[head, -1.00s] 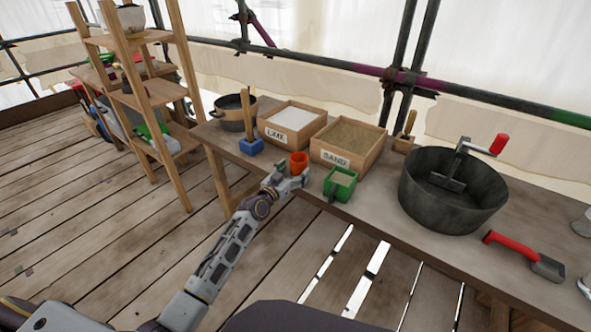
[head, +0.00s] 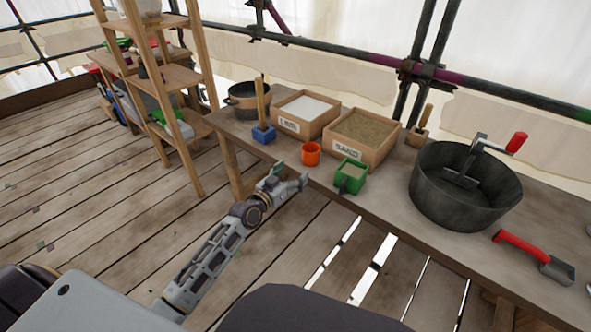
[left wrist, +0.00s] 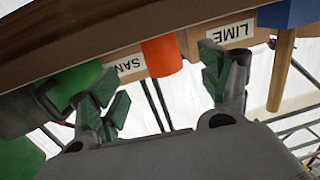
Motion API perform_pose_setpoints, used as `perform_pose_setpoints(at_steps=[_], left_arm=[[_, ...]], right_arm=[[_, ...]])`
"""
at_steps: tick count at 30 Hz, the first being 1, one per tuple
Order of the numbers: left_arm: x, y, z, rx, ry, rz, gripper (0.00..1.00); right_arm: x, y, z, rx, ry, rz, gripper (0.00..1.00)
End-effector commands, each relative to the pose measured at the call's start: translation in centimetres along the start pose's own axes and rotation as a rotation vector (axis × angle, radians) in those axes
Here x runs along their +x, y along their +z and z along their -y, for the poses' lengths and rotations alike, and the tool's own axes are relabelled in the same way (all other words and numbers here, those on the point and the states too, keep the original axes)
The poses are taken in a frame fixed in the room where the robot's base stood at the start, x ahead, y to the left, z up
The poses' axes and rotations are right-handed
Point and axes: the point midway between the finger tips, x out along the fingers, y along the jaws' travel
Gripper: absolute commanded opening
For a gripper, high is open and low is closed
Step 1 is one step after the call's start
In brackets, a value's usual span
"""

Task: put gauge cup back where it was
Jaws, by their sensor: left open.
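A small orange-red cup (head: 311,153) stands upright on the bench, in front of the gap between the LIME and SAND boxes. I take it for the gauge cup. My left gripper (head: 289,178) is open and empty, off the bench's front edge and apart from the cup. In the left wrist view, the picture is turned over; the orange cup (left wrist: 162,55) shows beyond and between the open fingers (left wrist: 160,90). A green box-shaped scoop or cup (head: 351,176) with a handle stands right of it. My right gripper is not in view.
The LIME box (head: 288,125) and SAND box (head: 347,150) stand behind the cup. A blue block with a wooden handle (head: 263,133) is to its left. Shelves (head: 170,78) stand at left.

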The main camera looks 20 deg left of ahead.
Motion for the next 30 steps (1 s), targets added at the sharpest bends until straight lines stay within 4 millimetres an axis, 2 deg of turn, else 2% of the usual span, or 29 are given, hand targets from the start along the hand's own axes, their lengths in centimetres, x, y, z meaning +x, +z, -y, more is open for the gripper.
perform_pose_setpoints(at_steps=[9, 26, 30], left_arm=[[-1.7, 0.0, 0.0, 0.001, 0.000, 0.000, 0.78], [-1.9, 0.0, 0.0, 0.000, 0.000, 0.000, 0.78], [-2.0, 0.8, -0.2, -0.002, 0.004, 0.020, 0.78]], right_arm=[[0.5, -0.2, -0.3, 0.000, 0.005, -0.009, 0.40], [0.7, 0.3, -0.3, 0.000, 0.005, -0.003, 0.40], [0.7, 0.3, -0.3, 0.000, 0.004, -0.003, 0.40]])
